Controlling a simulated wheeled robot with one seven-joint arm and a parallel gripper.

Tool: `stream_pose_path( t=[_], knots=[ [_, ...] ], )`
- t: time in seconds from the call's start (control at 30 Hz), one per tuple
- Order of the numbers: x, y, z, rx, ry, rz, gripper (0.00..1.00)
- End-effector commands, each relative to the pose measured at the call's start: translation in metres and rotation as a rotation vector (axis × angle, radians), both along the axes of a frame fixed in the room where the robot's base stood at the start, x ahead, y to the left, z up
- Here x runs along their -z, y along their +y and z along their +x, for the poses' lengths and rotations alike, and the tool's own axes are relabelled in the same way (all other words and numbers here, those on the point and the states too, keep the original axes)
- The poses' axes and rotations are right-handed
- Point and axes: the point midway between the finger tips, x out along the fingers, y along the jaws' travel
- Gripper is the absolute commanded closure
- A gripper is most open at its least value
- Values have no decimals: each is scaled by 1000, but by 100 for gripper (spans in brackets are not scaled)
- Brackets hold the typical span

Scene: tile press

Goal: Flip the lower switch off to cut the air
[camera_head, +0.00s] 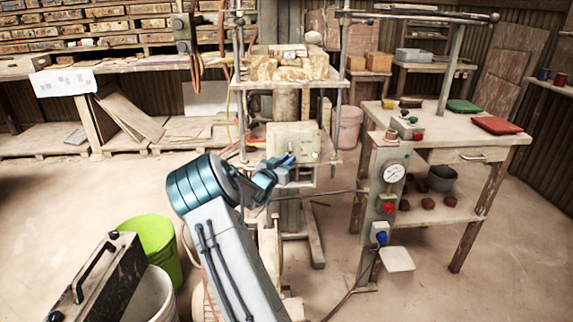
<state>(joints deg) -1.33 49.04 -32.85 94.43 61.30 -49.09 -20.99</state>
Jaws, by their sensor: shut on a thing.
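A pale control panel (300,136) is mounted on the front of the press (292,98), near the middle of the head view. Small fittings show on its right side, too small to tell apart. My gripper (287,161), with blue fingers, is at the panel's lower left edge. It is shut on a small part there, which the fingers hide. I cannot make out the lower switch or which way it is set.
A post with a pressure gauge (394,172), a red button (389,208) and a blue knob (381,232) stands right of the press. Behind it is a workbench (455,150). A green bucket (153,246) and black-handled case (98,283) are at lower left.

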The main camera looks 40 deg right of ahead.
Motion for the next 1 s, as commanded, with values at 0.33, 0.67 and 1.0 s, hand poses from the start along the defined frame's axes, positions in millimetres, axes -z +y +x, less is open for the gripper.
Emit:
stream_pose_path(
  t=[0.33,0.67,1.0],
  knots=[
    [22,0,-3,3,-157,-98,100],
    [34,-1,-2,5,-339,-209,100],
    [43,-3,1,5,-521,-320,100]
  ],
)
